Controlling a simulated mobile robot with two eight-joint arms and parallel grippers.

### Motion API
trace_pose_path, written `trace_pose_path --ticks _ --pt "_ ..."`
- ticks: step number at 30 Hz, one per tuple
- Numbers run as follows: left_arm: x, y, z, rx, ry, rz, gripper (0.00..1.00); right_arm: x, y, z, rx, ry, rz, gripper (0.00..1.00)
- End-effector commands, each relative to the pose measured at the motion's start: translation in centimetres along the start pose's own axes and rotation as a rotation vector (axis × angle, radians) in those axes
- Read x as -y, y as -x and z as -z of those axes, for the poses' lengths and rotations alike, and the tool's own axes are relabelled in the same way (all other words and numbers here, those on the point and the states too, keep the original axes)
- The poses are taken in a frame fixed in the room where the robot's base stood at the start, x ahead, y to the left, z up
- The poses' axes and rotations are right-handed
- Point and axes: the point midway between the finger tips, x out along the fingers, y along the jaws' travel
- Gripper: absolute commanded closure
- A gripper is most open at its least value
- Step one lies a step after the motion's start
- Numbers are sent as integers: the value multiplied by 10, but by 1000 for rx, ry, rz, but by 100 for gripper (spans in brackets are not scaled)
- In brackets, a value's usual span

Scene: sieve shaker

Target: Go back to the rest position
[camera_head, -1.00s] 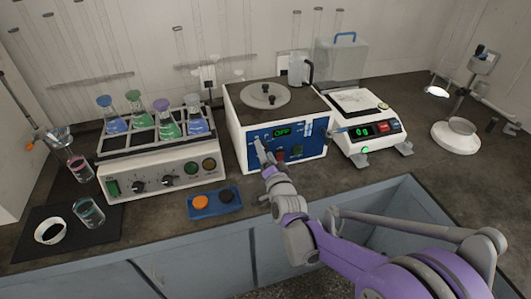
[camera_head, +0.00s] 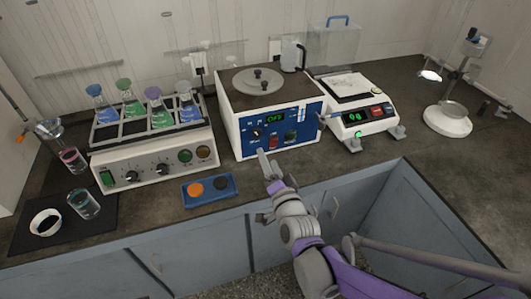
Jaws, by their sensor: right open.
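My right gripper (camera_head: 268,170) is in front of the blue front panel of the white sieve shaker (camera_head: 272,138), just below its buttons. It is open, and I see nothing between its fingers. The shaker's display reads OFF, and a round lid with knobs lies on its top. My right arm comes in from the lower right, over the cabinet front. My left gripper is not in the view.
A flask shaker (camera_head: 158,165) with several colored flasks stands left. A blue tray (camera_head: 208,190) with an orange and a dark disc lies at the counter's front. A balance (camera_head: 358,116) stands right, a stand (camera_head: 447,120) farther right. Beakers sit on a dark mat at left.

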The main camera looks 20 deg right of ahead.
Motion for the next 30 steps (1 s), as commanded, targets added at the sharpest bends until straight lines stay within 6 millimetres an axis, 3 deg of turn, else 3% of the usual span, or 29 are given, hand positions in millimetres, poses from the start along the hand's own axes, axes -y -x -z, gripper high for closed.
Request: trace_pose_path --ticks 20,23,25,30 --pt "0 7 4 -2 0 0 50 4 11 -2 52 59 -37 27" --pt "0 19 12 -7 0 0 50 7 31 -6 165 183 -112 27" --pt "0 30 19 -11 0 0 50 6 55 -11 279 306 -182 27" --pt "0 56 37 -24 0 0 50 -7 130 -16 586 607 -343 27"
